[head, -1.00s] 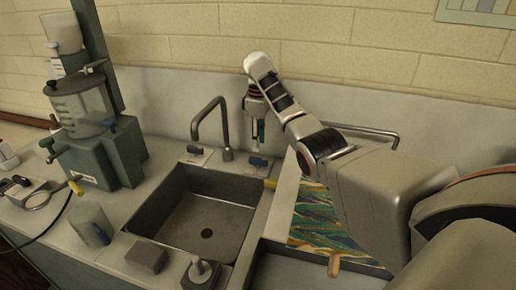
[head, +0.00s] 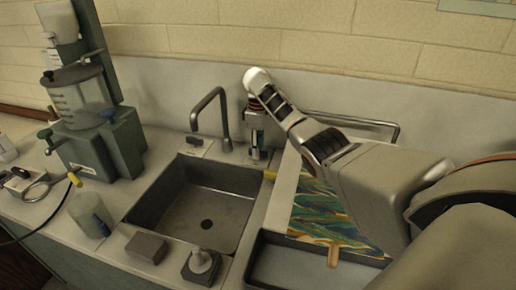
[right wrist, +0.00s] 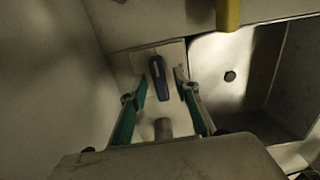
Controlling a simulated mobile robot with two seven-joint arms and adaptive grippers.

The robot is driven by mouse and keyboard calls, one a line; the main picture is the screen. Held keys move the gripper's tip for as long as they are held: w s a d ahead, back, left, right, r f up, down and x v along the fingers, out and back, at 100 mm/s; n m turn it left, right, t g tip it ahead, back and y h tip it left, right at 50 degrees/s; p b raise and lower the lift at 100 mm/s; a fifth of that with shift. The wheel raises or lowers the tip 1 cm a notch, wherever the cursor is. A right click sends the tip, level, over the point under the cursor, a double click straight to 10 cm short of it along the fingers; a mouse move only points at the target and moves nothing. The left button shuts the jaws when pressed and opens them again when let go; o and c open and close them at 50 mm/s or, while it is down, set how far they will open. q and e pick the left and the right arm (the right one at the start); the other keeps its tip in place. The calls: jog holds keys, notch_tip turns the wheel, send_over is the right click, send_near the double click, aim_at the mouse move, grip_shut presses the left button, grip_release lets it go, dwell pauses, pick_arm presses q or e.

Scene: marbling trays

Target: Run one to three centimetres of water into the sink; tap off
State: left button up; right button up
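The sink (head: 222,200) is a dark rectangular basin with a round drain; I see no clear water in it. The grey gooseneck tap (head: 224,115) stands behind it, with no stream visible. A dark lever (head: 194,141) sits left of the spout. My right gripper (head: 257,153) is low at the spot right of the spout, hiding the blue lever there in the head view. In the right wrist view the blue lever (right wrist: 160,79) lies between my right gripper's (right wrist: 161,85) green fingers, with gaps on both sides. The sink and drain show at right (right wrist: 218,100). My left gripper is out of view.
A marbled sheet (head: 330,215) and a grey tray (head: 262,262) lie right of the sink. A yellow-ended item (head: 270,175) lies at the sink's right edge. A grey block (head: 146,248), a bottle (head: 90,212) and a tall machine (head: 90,125) stand at front and left.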

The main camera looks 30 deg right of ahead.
grip_shut()
jog(key=shift+m, duration=0.4)
jog(key=m, duration=0.4)
jog(key=shift+m, duration=2.9)
grip_release()
